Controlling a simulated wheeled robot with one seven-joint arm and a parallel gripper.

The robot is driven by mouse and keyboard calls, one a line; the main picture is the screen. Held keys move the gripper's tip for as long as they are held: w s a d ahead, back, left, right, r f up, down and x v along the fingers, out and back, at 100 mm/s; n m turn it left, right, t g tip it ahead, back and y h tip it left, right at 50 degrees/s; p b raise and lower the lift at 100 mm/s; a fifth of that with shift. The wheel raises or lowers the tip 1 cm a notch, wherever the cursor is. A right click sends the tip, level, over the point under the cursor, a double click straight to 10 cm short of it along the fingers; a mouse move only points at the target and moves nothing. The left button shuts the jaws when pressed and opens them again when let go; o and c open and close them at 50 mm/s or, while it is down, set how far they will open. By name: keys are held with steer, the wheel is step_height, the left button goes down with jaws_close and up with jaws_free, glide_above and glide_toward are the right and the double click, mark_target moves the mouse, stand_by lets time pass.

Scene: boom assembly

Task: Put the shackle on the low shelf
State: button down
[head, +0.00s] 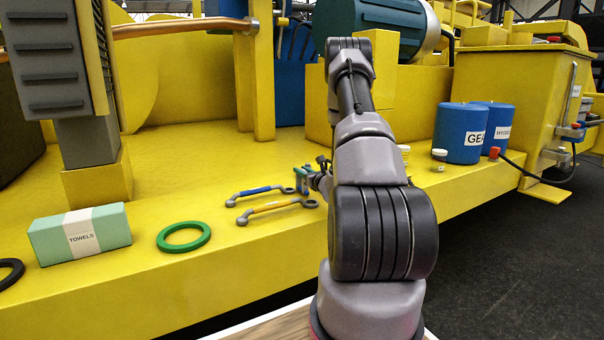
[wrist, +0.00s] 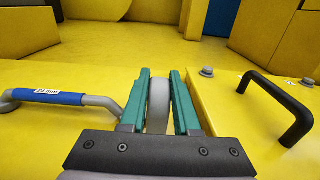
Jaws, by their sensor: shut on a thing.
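My gripper, with teal fingers, shows in the head view (head: 303,179) low over the yellow deck, beside the ends of two wrenches. In the wrist view my gripper (wrist: 158,103) is closed around a grey, rounded, upright piece (wrist: 158,106). It appears to be the shackle, but only its narrow edge shows between the fingers, and the head view hides it. I cannot tell whether it touches the deck. No low shelf can be made out for certain in either view.
A blue-handled wrench (head: 258,191) and a yellow-handled wrench (head: 272,209) lie on the deck (head: 225,255). A green ring (head: 184,237) and a towels box (head: 80,234) are further left. Blue drums (head: 460,133) stand right. A black handle (wrist: 281,105) rises right of my gripper.

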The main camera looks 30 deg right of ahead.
steer(key=shift+f, duration=0.2)
steer(key=c, duration=1)
jaws_free()
steer(key=shift+f, duration=0.15)
steer(key=o, duration=0.4)
steer(key=shift+c, duration=0.2)
